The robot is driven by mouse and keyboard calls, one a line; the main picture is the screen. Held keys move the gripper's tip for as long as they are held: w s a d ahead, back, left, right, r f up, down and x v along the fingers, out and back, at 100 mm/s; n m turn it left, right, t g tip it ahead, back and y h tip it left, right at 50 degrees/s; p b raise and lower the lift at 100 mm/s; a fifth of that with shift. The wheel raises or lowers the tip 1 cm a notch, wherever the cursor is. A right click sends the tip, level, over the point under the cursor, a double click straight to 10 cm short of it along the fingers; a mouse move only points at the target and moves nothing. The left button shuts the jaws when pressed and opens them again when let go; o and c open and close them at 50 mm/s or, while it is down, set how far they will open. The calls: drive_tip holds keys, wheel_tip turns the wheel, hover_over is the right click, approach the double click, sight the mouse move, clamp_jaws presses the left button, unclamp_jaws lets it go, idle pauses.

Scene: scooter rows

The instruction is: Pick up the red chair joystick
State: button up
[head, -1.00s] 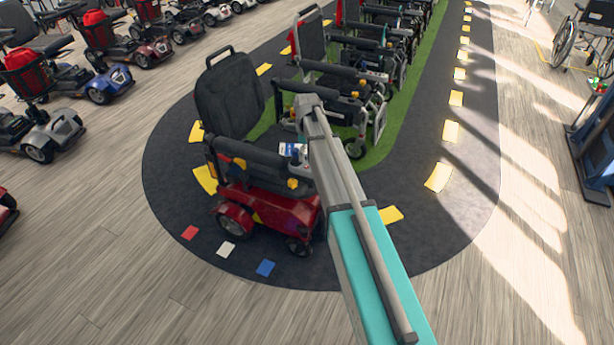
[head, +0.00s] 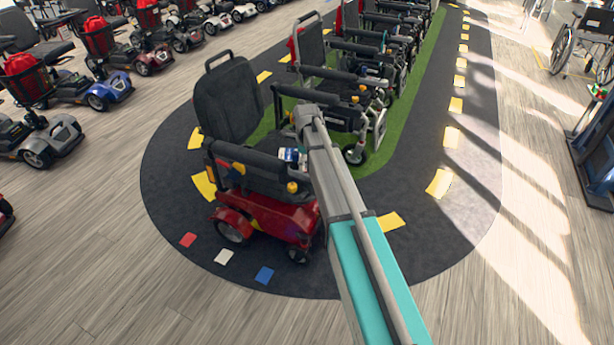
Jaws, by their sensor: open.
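The red power chair (head: 268,214) has a black seat back and a red base. It stands at the near end of the dark floor mat. Its near armrest (head: 245,155) is dark, with a small yellow knob-like part (head: 292,187) below its front end. I cannot make out the joystick clearly; the armrest fronts are small and partly covered by my arm. My arm reaches over the chair's front right side, and its far end is above the seat area. My gripper's fingers cannot be seen. A small white and blue patch (head: 289,155) shows beside the arm; I cannot tell what it is.
More chairs (head: 345,75) stand in a row behind, on a green strip (head: 405,110). Scooters (head: 105,88) line the left. A wheelchair (head: 580,45) and a dark stand (head: 595,130) are at the right. The wood floor in front is clear.

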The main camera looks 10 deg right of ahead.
sight(307, 173)
drive_tip(key=shift+w+d+f+b, duration=0.15)
drive_tip(key=shift+f+b, duration=2.3)
drive_tip(key=shift+f, duration=0.1)
drive_tip(key=c, duration=1.1)
drive_tip(key=shift+c, duration=0.2)
drive_tip(key=shift+r, duration=0.2)
wheel_tip(307, 173, up, 18)
drive_tip(key=p, duration=1.8)
drive_tip(key=shift+f, duration=0.2)
